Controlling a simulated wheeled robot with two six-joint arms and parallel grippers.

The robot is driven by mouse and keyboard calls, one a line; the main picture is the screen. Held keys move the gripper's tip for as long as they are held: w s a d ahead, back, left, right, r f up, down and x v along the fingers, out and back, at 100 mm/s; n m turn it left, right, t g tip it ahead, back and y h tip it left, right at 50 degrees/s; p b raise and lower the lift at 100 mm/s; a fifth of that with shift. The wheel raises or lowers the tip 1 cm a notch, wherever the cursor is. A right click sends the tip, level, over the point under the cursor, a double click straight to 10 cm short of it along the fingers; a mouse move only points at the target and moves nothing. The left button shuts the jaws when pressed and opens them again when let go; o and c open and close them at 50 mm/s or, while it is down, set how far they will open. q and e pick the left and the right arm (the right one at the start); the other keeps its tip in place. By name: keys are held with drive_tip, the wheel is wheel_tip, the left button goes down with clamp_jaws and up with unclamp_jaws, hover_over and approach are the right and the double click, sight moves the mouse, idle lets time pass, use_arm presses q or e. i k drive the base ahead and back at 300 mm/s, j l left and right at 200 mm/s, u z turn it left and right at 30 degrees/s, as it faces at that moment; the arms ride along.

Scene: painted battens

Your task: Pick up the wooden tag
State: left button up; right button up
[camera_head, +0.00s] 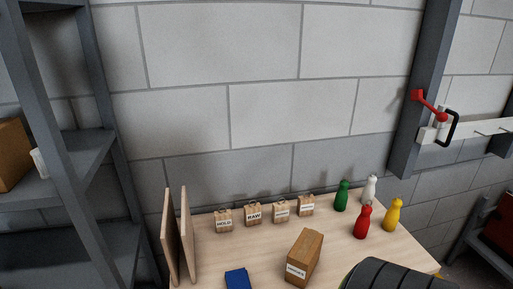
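Several small wooden blocks with white labels stand in a row along the back of the light wooden table (215,258). The leftmost one (224,226) seems to read HOLD, and the one beside it (254,220) seems to read RAW. The labels on the third block (281,219) and the rightmost block (306,211) are too small to read. I cannot tell which of these, if any, is the wooden tag.
A taller brown box (307,256) with a label stands in front of the row. A blue item (238,279) lies at the front edge. Two upright boards (180,235) stand at left. Green (342,198), white (369,190), red (362,222) and yellow (393,216) bottles stand at right.

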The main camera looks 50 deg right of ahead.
sight(280, 209)
drive_tip(key=z, duration=1.75)
drive_tip(key=k+l+u, duration=0.15)
drive_tip(key=u, duration=0.3)
